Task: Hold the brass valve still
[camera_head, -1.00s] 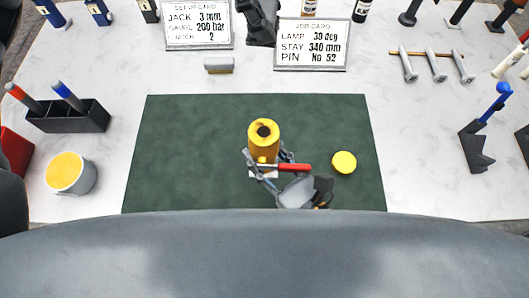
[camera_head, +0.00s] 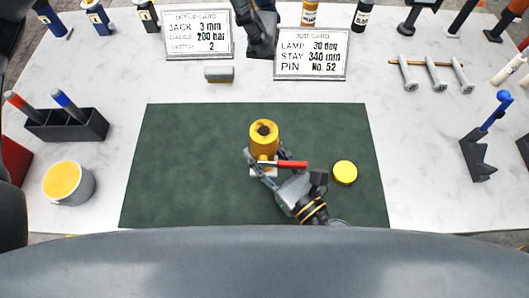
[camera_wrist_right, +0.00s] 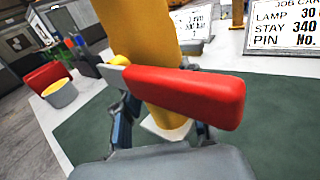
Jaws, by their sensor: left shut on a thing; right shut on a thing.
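The brass valve (camera_head: 264,138) is a yellow upright cylinder with a hole in its top, a pale base and a red lever handle (camera_head: 291,164) pointing right. It stands on the green mat (camera_head: 185,165). A grey gripper (camera_head: 266,166) reaches it from the lower right, with one finger on each side of its lower part. The right wrist view shows the valve (camera_wrist_right: 160,50) close up between the fingers, with the red handle (camera_wrist_right: 190,97) across its front, so I take this as my right gripper. I see no second gripper.
A yellow disc (camera_head: 345,172) lies right of the valve. A cup (camera_head: 72,183) and a pen holder (camera_head: 68,122) stand left of the mat. A black-and-blue tool (camera_head: 480,145) stands at right. Two cards, a setup card (camera_head: 199,35) and a job card (camera_head: 311,53), stand behind.

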